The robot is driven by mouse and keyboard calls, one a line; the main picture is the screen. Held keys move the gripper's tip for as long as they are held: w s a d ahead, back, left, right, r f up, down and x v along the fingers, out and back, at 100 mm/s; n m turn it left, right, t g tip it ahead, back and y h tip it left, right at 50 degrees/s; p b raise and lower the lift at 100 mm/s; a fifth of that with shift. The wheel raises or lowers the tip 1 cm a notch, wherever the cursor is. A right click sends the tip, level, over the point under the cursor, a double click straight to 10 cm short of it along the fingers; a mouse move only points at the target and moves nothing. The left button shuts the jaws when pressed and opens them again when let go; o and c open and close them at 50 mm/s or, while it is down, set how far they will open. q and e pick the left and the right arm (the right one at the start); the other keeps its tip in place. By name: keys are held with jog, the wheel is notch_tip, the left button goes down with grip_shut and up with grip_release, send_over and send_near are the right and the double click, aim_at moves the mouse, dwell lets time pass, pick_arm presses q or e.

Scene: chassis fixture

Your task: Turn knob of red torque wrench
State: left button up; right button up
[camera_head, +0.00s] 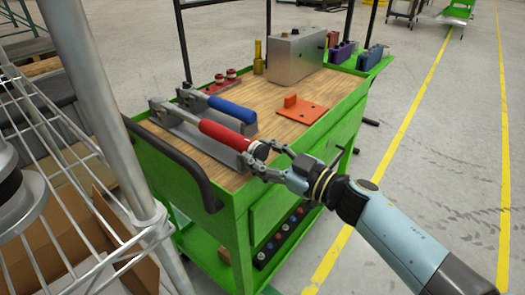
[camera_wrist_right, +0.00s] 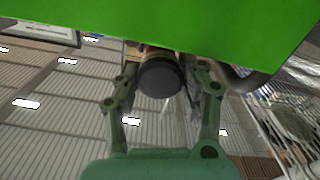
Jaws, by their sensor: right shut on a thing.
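The red torque wrench (camera_head: 222,136) lies in a grey holder near the front of the cart's wooden top. My right gripper (camera_head: 266,160) is shut on this knob, coming from the right. In the right wrist view the dark round knob (camera_wrist_right: 160,78) sits between the two fingers (camera_wrist_right: 160,90). A blue torque wrench (camera_head: 232,110) lies behind the red one in its own holder. My left gripper is not in view.
The green cart (camera_head: 236,202) carries a grey metal box (camera_head: 297,57), an orange bracket (camera_head: 300,107) and a brass-coloured cylinder (camera_head: 258,58). A wire rack (camera_head: 80,190) with cardboard stands at the left. The floor right of the cart is clear.

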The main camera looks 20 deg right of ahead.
jog(key=shift+n, duration=0.3)
jog(key=o, duration=1.2)
jog(key=v, duration=1.2)
